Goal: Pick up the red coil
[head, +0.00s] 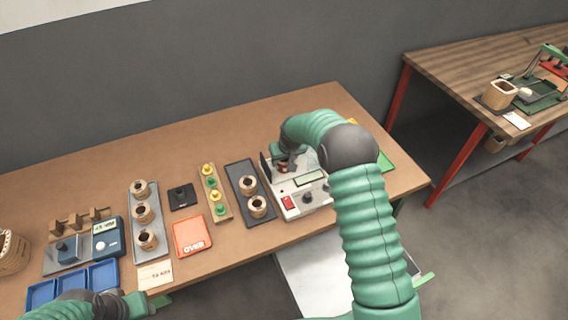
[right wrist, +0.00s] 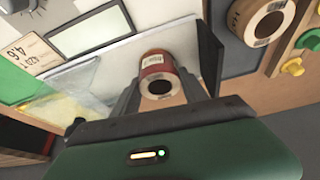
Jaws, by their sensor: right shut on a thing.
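The red coil (right wrist: 157,72) is a short tube with a red-brown band, a pale label and a dark central hole. It sits between the two fingers of my right gripper (right wrist: 158,92), which is shut on it. In the head view the right gripper (head: 286,160) is over the back left of the white tester (head: 305,200), and only a small reddish bit of the coil (head: 283,169) shows beneath it. I cannot tell whether the coil touches the tester. My left gripper (head: 140,304) is low at the bottom left, by the table's front edge; its fingers are not clear.
Tan coils stand on a dark tray (head: 239,174) left of the tester and on a grey tray (head: 153,191). Between them are a peg strip (head: 223,206), an orange tray (head: 192,237) and a black block (head: 182,196). Blue bins (head: 72,284) are front left. Bare table lies behind.

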